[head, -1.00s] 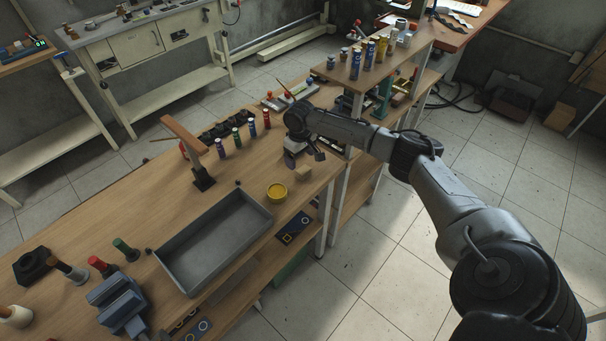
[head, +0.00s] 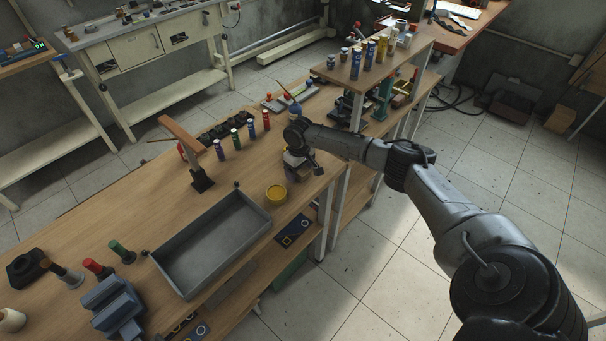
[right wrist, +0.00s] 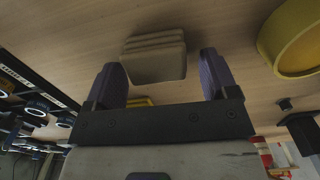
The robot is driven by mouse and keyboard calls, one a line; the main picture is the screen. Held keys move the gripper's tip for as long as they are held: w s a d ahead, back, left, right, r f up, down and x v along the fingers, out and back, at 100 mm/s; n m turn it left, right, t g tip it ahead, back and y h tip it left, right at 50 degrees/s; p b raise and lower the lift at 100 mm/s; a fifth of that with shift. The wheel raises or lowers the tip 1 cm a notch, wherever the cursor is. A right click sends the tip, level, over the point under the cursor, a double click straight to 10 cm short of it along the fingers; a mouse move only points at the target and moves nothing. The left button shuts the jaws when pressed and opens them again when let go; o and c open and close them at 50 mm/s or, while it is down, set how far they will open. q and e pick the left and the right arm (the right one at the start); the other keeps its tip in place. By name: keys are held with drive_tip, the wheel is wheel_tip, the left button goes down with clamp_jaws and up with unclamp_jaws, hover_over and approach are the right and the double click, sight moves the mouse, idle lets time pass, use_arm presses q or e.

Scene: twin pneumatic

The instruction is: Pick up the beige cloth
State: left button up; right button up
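The beige cloth (right wrist: 153,57) is a small folded stack lying on the wooden bench top. It shows in the right wrist view, just beyond and between the two fingers. My right gripper (head: 299,173) points down at the bench near the yellow round tin. In the right wrist view the gripper (right wrist: 163,78) is open, with one purple-grey finger on each side of the cloth's near end. No clear contact with the cloth shows. In the head view the gripper hides most or all of the cloth. My left gripper is not in view.
The yellow tin (head: 276,194) stands close to the gripper, and a grey tray (head: 212,243) lies left of it. Several coloured bottles (head: 236,139) stand behind. The bench's front edge is close. A raised shelf with spray cans (head: 369,54) stands beyond.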

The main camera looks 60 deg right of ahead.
drive_tip(key=c, duration=0.9)
drive_tip(key=shift+r, duration=0.1)
drive_tip(key=shift+r, duration=0.4)
wheel_tip(320, 180, up, 4)
drive_tip(key=shift+f+p, duration=0.2)
drive_tip(key=shift+p, duration=0.55)
drive_tip(key=s+r+p, duration=0.2)
drive_tip(key=s+r, duration=0.4)
drive_tip(key=s, duration=0.5)
drive_tip(key=shift+s+d+r+p, duration=0.15)
drive_tip(key=shift+s+r+p, duration=0.1)
drive_tip(key=shift+s+p, duration=0.1)
